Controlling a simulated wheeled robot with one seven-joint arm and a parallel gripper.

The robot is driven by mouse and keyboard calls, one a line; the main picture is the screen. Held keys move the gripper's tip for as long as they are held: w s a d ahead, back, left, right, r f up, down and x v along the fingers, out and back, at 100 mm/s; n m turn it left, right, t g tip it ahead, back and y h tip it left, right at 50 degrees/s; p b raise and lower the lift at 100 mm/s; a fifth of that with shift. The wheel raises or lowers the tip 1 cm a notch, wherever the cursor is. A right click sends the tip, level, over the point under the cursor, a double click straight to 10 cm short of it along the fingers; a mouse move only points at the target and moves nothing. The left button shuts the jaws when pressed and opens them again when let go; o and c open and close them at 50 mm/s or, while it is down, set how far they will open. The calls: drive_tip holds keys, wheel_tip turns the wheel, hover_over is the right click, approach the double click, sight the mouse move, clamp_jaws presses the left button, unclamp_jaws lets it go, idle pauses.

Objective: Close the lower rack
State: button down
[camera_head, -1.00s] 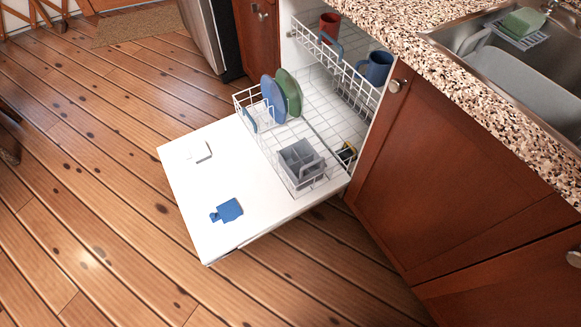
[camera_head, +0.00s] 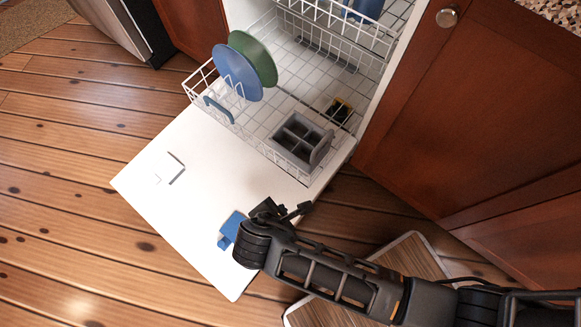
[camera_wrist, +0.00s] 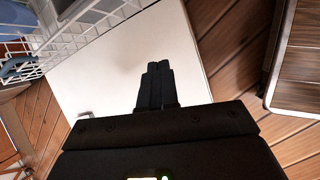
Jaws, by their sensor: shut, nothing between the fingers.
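The lower rack (camera_head: 262,120) is a white wire basket, pulled out over the lowered white dishwasher door (camera_head: 170,180). It has a blue handle (camera_head: 218,108) on its front side. A blue plate (camera_head: 236,72) and a green plate (camera_head: 262,62) stand in it, with a grey cutlery basket (camera_head: 302,140) at its near right corner. My gripper (camera_head: 270,207) is above the door's right part, apart from the rack. In the wrist view its fingers (camera_wrist: 157,68) are together and empty over the door, with the rack (camera_wrist: 90,35) at upper left.
The upper rack (camera_head: 335,28) is above, with a blue item partly cut off. A blue piece (camera_head: 231,229) and a small white latch-like part (camera_head: 170,168) are on the door. Wooden cabinets (camera_head: 480,110) stand at right. The plank floor at left (camera_head: 60,150) is clear.

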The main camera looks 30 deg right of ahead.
sight(292, 164)
drive_tip(key=w+a+r+n+h+b, duration=0.2)
drive_tip(key=w+a+r+n+h, duration=0.15)
drive_tip(key=w, duration=0.25)
drive_tip(key=shift+m+h, duration=0.25)
drive_tip(key=shift+m, duration=0.1)
drive_tip(key=b+x, duration=0.1)
drive_tip(key=x, duration=0.3)
drive_tip(key=r+b+x, duration=0.1)
drive_tip(key=x, duration=0.3)
drive_tip(key=d+b+x, duration=0.1)
drive_tip(key=x, duration=0.3)
drive_tip(key=shift+w+d+f+b, duration=0.1)
drive_tip(key=shift+w+d+b, duration=0.15)
drive_tip(key=shift+d+b, duration=0.15)
drive_tip(key=shift+w+d, duration=0.2)
drive_tip(key=shift+d, duration=0.3)
drive_tip(key=shift+d, duration=0.1)
drive_tip(key=shift+w+d+r+p, duration=0.25)
drive_tip(key=shift+d+p, duration=0.1)
drive_tip(key=shift+d, duration=0.2)
drive_tip(key=w+d+p, duration=0.2)
drive_tip(key=w+d, duration=0.3)
drive_tip(key=d, duration=0.8)
drive_tip(key=w+d+p, duration=0.1)
drive_tip(key=w+d, duration=0.5)
drive_tip(key=d, duration=0.8)
drive_tip(key=shift+w+p, duration=0.15)
drive_tip(key=shift+p, duration=0.2)
